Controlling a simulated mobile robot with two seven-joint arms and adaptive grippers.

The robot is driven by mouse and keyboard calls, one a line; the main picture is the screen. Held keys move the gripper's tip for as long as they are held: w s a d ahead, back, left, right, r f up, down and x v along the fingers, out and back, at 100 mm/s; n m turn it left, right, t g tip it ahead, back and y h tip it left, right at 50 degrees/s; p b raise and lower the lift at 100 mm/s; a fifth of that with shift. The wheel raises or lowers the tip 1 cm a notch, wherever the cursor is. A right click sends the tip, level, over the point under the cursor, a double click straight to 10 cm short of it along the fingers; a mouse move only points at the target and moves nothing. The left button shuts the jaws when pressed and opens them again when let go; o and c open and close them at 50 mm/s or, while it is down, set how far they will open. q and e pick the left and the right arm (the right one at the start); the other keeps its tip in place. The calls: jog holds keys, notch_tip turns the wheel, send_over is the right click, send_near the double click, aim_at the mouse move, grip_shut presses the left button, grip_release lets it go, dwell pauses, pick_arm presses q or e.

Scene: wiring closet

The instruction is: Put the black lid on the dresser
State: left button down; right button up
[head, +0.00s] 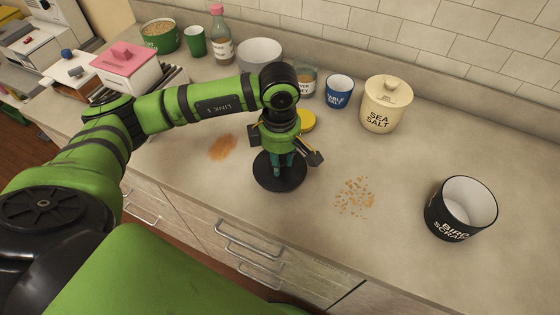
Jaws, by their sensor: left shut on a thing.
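The black lid (279,184) is a round dark disc in the middle of the head view, over the grey top of the dresser (400,245). My left gripper (279,162) points down from above and is shut on the lid near its middle. The gripper hides part of the lid. I cannot tell whether the lid touches the top or hangs just above it. My right gripper is not in view.
Orange powder (223,147) and scattered crumbs (354,198) lie near the lid. A black "Bird Scraps" canister (446,224) stands open at right. A cream "Sea Salt" jar (379,112), blue cup (339,94) and grey bowl (258,52) stand behind. The front right top is clear.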

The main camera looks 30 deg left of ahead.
aim_at(280, 161)
pick_arm(q)
notch_tip(280, 161, down, 2)
jog(key=shift+f+p, duration=0.15)
jog(key=shift+p, duration=0.3)
jog(key=shift+f, duration=0.25)
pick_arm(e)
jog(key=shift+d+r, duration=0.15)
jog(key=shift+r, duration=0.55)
pick_arm(q)
jog(key=shift+f, duration=0.1)
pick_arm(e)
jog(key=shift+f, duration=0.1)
pick_arm(q)
jog(key=shift+f+b, duration=0.15)
jog(key=shift+b, duration=0.15)
jog(key=c, duration=0.9)
grip_release()
jog(key=shift+c, duration=0.2)
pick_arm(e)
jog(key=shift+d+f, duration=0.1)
